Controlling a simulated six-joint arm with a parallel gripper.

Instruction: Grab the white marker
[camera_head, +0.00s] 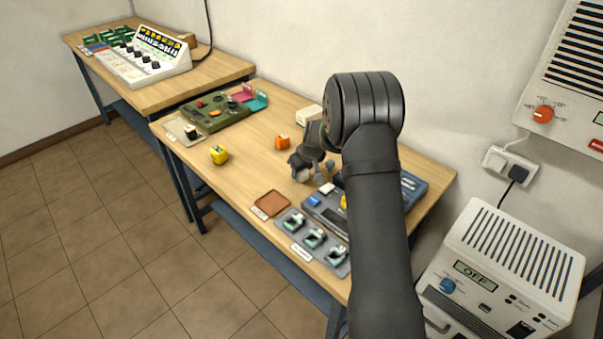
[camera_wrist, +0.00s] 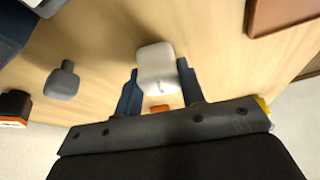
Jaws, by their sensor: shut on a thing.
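The white marker (camera_wrist: 157,60) is a pale, rounded block in the wrist view. It sits between the two dark blue fingers of my gripper (camera_wrist: 159,90), which are shut on it. Wood tabletop shows behind it. In the head view my gripper (camera_head: 308,166) is low over the middle of the table, left of the blue-grey tray. The marker cannot be made out clearly there, as my gripper and arm cover that spot.
A grey peg (camera_wrist: 62,82) stands left of my gripper. A blue-grey tray (camera_head: 318,213) is partly behind my arm.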

